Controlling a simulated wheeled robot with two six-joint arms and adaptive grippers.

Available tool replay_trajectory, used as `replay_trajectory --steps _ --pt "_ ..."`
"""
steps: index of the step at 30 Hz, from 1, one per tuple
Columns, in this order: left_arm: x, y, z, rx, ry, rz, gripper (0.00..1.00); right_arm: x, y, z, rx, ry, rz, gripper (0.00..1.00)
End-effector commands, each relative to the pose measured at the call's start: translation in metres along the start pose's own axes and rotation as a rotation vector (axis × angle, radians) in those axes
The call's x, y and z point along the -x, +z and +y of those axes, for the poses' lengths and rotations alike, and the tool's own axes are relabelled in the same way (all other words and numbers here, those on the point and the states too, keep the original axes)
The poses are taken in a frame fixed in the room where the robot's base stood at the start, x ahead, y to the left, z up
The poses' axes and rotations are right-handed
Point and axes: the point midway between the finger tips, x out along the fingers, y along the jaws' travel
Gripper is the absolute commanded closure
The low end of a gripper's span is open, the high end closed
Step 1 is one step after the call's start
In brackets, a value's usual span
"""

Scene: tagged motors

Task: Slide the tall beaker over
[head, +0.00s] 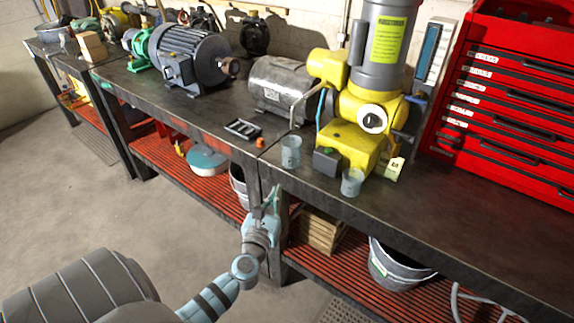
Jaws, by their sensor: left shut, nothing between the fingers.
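Two clear beakers stand upright on the dark workbench (470,200) near its front edge. The taller-looking beaker (291,152) is left of the yellow machine's base. The shorter beaker (352,183) stands to its right, in front of that base. My left gripper (273,192) is shut and empty. It shows in front of the bench's front edge, below and left of the taller beaker in the picture, and apart from it. My right gripper is not in view.
The yellow machine (355,140) stands close behind both beakers, with a small tag (395,168) at its base. A black rack-like piece (243,129) and an orange knob (260,143) lie left of the taller beaker. A red tool chest (515,95) stands at right; the bench before it is clear.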

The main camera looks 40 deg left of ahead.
Motion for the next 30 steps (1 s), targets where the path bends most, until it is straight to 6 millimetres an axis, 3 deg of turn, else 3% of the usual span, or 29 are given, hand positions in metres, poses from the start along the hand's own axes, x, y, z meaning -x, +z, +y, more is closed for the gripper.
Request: replay_trajectory --steps 9,15,21,30 --pt "-0.069 -0.002 0.0 -0.005 0.0 -0.001 1.0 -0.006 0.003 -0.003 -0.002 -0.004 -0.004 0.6" --pt "-0.104 -0.002 -0.001 -0.005 -0.001 -0.001 1.0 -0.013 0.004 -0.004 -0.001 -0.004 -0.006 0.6" --pt "-0.119 -0.002 -0.001 -0.006 -0.002 0.001 1.0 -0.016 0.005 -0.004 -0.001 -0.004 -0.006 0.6" --pt "-0.119 -0.001 -0.001 -0.007 -0.002 0.001 1.0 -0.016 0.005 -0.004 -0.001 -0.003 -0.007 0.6"
